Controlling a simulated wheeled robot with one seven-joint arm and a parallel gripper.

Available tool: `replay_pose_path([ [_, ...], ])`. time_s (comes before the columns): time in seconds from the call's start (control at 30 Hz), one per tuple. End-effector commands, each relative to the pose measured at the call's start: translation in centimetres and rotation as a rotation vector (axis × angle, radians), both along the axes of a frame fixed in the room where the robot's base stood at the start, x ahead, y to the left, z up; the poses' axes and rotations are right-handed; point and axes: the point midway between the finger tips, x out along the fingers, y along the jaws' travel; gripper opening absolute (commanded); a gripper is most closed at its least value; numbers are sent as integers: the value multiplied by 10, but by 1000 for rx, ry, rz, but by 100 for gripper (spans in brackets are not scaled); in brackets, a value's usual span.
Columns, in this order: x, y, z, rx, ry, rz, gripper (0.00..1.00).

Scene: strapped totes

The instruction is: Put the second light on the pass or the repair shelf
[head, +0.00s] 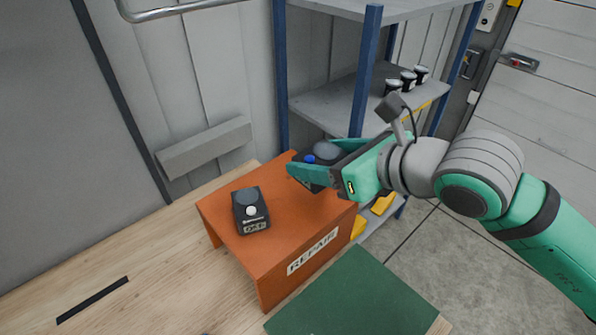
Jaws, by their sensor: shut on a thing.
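My gripper (318,164) is shut on a dark light (322,158) with a blue button and a grey dome. It holds this light over the back right part of the orange repair shelf (286,229), which bears a white REPAIR label. I cannot tell whether the held light touches the shelf top. Another dark light (250,210) with a white button and a small label stands on the shelf, left of my gripper. The gripper fingers hide part of the held light.
A grey rack with blue posts (365,72) stands close behind the repair shelf, with several small dark cups (408,78) on it. A green board (350,295) lies in front. Yellow items (383,204) sit low at right.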

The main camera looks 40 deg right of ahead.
Motion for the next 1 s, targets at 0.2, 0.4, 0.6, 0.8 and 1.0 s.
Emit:
replay_pose_path([
  [0.2,40,-24,-20,2,0,1,30],
  [0.4,66,-40,-50,0,1,1,30],
  [0.6,81,-49,-71,2,-3,1,30],
  [0.8,88,-54,-82,1,-2,2,30],
  [1.0,90,-56,-105,2,-3,0,30],
])
